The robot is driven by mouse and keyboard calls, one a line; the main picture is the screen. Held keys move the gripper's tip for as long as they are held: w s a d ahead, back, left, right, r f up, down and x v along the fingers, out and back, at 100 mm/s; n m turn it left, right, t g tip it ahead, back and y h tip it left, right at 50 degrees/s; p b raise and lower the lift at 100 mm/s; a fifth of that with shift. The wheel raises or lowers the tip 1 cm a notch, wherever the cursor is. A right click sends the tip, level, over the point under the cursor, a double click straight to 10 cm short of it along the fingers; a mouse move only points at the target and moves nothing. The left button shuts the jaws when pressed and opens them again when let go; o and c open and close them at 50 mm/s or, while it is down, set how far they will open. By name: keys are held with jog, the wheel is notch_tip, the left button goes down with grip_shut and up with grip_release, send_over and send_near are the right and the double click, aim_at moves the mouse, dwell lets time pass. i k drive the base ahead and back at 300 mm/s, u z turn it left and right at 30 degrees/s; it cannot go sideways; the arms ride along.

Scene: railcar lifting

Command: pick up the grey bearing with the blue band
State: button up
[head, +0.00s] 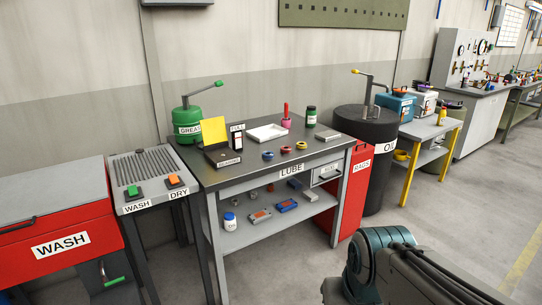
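Three small ring-shaped parts sit in a loose row near the front of the dark top of the lube table (225,174). The leftmost, a small bearing (267,155), looks grey-blue and best fits the grey bearing with the blue band. My arm shows at the lower right, away from the table. My gripper is not in view.
Behind the bearings are a white tray (266,132), a pink pot (286,122), a green bottle (311,116) and an open yellow-lidded box (214,133). A dark oil drum (372,165) and red rags bin (352,205) stand right, the wash unit (55,215) left. Open floor lies in front.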

aim_at(268, 155)
jog(key=z, duration=0.5)
jog(key=i, duration=2.75)
jog(key=u, duration=1.05)
jog(key=i, duration=0.7)
jog(key=u, duration=0.55)
